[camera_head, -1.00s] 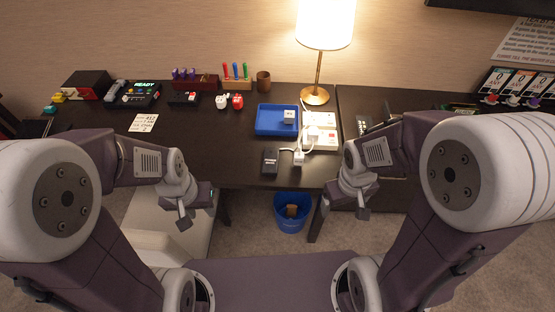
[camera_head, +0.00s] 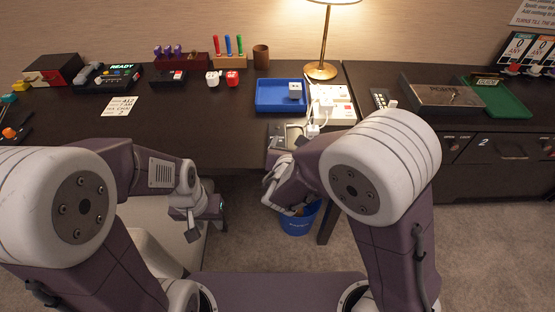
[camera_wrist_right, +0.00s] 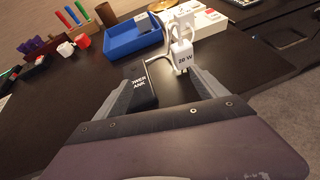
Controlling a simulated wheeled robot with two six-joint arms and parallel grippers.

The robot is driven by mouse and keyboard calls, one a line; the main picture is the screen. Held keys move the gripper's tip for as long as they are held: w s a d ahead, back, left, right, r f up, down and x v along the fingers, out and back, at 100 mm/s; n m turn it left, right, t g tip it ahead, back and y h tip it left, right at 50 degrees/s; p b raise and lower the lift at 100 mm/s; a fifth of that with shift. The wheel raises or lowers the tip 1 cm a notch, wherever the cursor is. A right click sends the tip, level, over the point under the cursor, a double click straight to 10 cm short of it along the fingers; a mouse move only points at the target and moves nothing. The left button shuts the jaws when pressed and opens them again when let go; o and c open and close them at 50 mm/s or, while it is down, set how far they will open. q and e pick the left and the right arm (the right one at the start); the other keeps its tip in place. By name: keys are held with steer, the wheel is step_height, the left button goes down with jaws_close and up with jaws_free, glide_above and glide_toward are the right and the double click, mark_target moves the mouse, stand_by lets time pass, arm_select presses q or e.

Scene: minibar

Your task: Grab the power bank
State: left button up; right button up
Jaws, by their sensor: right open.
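The power bank (camera_wrist_right: 142,88) is a small black block with white lettering, lying on the dark desk near its front edge. In the right wrist view it is between the two fingers of my right gripper (camera_wrist_right: 162,78), close to the left finger; I cannot tell if they touch. The right gripper is open.
A white 20 W charger (camera_wrist_right: 183,58) with a cable stands just beyond the right finger. A white power strip (camera_head: 335,105) and a blue tray (camera_head: 268,107) lie behind. A lamp (camera_head: 322,70) stands at the back. A blue bin (camera_head: 298,225) is below the desk edge.

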steer(key=a+n, duration=0.1)
steer(key=a+f+y, duration=0.1)
steer(key=a, duration=0.1)
steer(key=a+f+n+y, duration=0.1)
steer(key=a, duration=0.1)
steer(key=shift+s+a+f+n+t+b, duration=0.1)
steer(key=shift+s+a+n+t+b, duration=0.1)
steer(key=shift+s+n+t+b, duration=0.15)
steer(key=x, duration=0.3)
steer(key=b+x, duration=0.1)
steer(key=x, duration=0.5)
steer(key=shift+d+f, duration=0.1)
steer(key=shift+d, duration=0.3)
steer(key=shift+c, duration=1)
arm_select(q)
step_height(320, 180, down, 4)
steer(key=shift+r, duration=0.15)
arm_select(e)
jaws_close()
